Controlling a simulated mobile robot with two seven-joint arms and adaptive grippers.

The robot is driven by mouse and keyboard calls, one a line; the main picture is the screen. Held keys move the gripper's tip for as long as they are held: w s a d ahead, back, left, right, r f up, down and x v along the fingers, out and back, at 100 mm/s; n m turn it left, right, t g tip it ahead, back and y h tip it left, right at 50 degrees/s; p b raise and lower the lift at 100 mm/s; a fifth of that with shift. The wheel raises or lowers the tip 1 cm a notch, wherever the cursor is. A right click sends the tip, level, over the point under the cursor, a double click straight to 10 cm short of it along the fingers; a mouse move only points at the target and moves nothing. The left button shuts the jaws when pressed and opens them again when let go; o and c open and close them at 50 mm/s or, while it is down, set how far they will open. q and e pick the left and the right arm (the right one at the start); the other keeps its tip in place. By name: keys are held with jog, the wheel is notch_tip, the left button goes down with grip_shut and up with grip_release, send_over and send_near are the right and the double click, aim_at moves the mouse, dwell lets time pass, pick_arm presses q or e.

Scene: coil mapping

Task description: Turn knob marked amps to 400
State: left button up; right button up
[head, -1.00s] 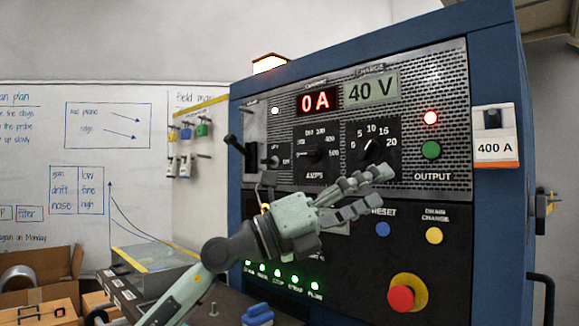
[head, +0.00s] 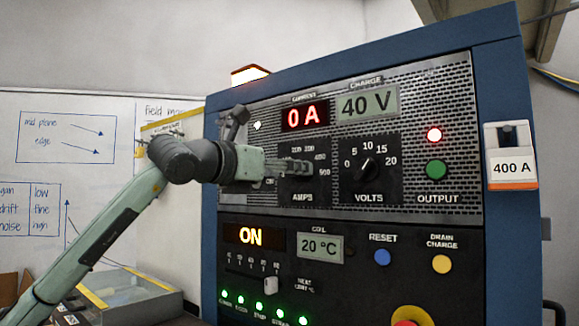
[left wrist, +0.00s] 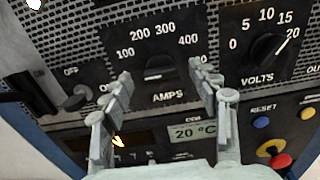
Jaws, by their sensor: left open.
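The AMPS knob (left wrist: 158,76) is dark and sits between my left gripper's spread fingers in the left wrist view. Its dial numbers 100, 200, 300 and 400 show around it; its pointer direction is hard to tell. My left gripper (left wrist: 160,80) is open, with a finger on each side of the knob; I cannot tell whether they touch it. In the head view my left gripper (head: 305,168) lies in front of the AMPS dial and hides the knob. The red current display (head: 304,116) reads 0 A. My right gripper is not in view.
The VOLTS knob (head: 366,170) is right of the AMPS dial. A lever (left wrist: 30,92) and an OFF switch (left wrist: 76,97) are to its left. Below are a coil display (head: 320,246), blue RESET button (head: 382,257) and red knob (head: 408,323). A tag (head: 513,168) reads 400 A.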

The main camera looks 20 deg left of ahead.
pick_arm(q)
jog(key=shift+w+d, duration=0.25)
jog(key=shift+w, duration=0.4)
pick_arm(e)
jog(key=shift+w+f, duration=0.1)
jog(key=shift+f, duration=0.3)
pick_arm(q)
jog(key=c, duration=1.2)
